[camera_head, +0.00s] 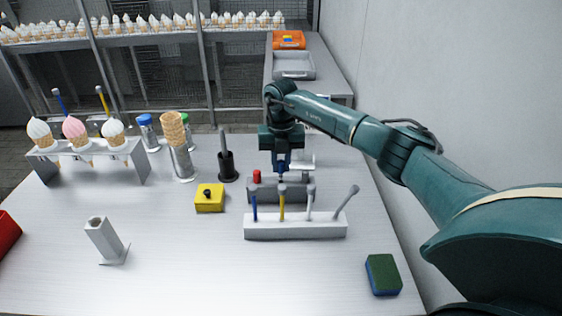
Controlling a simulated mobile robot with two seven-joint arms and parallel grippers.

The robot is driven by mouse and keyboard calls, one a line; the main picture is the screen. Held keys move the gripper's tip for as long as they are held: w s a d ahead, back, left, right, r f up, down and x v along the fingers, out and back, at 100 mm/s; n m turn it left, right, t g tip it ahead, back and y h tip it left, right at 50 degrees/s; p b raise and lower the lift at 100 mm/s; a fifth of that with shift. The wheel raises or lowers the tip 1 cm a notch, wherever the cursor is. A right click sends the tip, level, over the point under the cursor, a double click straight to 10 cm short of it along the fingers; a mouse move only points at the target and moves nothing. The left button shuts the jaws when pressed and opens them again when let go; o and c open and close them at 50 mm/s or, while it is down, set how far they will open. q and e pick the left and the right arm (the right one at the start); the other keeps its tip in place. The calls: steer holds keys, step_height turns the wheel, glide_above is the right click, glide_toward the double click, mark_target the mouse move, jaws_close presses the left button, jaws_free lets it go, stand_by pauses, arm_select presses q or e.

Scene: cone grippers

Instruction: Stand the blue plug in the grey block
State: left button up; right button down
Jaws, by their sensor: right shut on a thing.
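The grey block (298,190) lies on the table behind a white holder. A red plug (257,176) stands at its left end. My right gripper (282,166) points down over the middle of the block and is shut on the blue plug (283,168). The plug is small and partly hidden by the fingers. I cannot tell whether its lower end touches the block or is in it. My left gripper is not in view.
The white holder (295,231) with several coloured sticks stands just in front of the block. A yellow box (209,199) and a black holder (228,168) are to the left. A sponge (383,274) lies front right. The front middle of the table is clear.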

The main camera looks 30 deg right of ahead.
mark_target(281, 171)
arm_select(q)
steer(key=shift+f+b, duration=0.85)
steer(key=shift+b, duration=0.05)
arm_select(e)
steer(key=shift+f, duration=1.65)
steer(key=c, duration=1.2)
jaws_free()
steer(key=shift+c, duration=0.2)
steer(key=shift+r, duration=0.1)
arm_select(q)
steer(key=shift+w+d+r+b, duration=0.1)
steer(key=shift+b, duration=0.35)
arm_select(e)
step_height(281, 171, up, 13)
